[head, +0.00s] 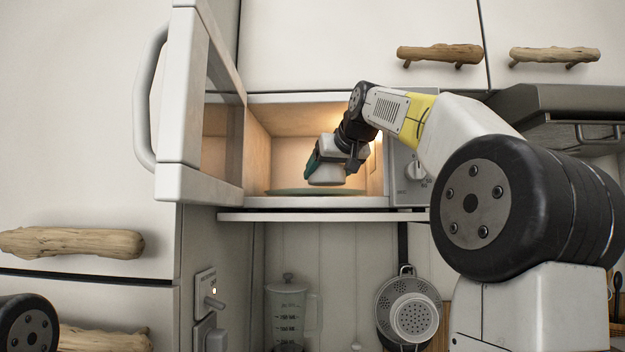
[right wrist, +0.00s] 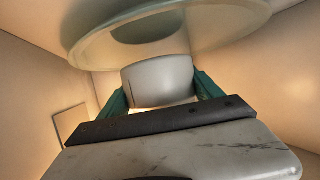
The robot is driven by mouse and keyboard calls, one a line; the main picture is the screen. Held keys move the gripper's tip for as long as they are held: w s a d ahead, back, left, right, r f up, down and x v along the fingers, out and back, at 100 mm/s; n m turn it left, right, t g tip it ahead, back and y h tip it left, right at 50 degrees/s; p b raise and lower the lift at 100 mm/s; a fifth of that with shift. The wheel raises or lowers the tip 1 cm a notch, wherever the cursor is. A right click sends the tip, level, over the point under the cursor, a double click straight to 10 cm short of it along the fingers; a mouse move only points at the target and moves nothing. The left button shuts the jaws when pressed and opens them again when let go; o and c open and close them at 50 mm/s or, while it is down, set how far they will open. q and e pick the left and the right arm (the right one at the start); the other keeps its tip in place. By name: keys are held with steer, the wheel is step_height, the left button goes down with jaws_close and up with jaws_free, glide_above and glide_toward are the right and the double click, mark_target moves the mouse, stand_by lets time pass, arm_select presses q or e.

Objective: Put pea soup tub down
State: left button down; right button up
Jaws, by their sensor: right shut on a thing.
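The pea soup tub is a small whitish tub (right wrist: 158,82) between the green fingers of my right gripper (right wrist: 160,92). In the head view the tub (head: 326,176) shows low inside the lit microwave (head: 322,203), with the right gripper (head: 314,168) reaching in from the right and shut on it. The tub is close to the round turntable plate (head: 285,191); the plate's rim also shows in the right wrist view (right wrist: 95,52). I cannot tell whether the tub touches the plate. My left gripper is not in view.
The microwave door (head: 188,110) stands open on the left. The control knob (head: 414,171) is right of the opening. Below the shelf are a measuring jug (head: 287,310) and a hanging colander (head: 412,312). Cabinets with driftwood handles (head: 440,54) surround the microwave.

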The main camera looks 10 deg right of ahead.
steer(key=shift+f, duration=0.75)
steer(key=shift+f, duration=0.15)
steer(key=o, duration=1.5)
steer(key=shift+s+r, duration=0.25)
steer(key=shift+r, duration=0.05)
steer(key=v, duration=1.1)
steer(key=shift+s+d+r, duration=0.1)
steer(key=shift+s, duration=0.05)
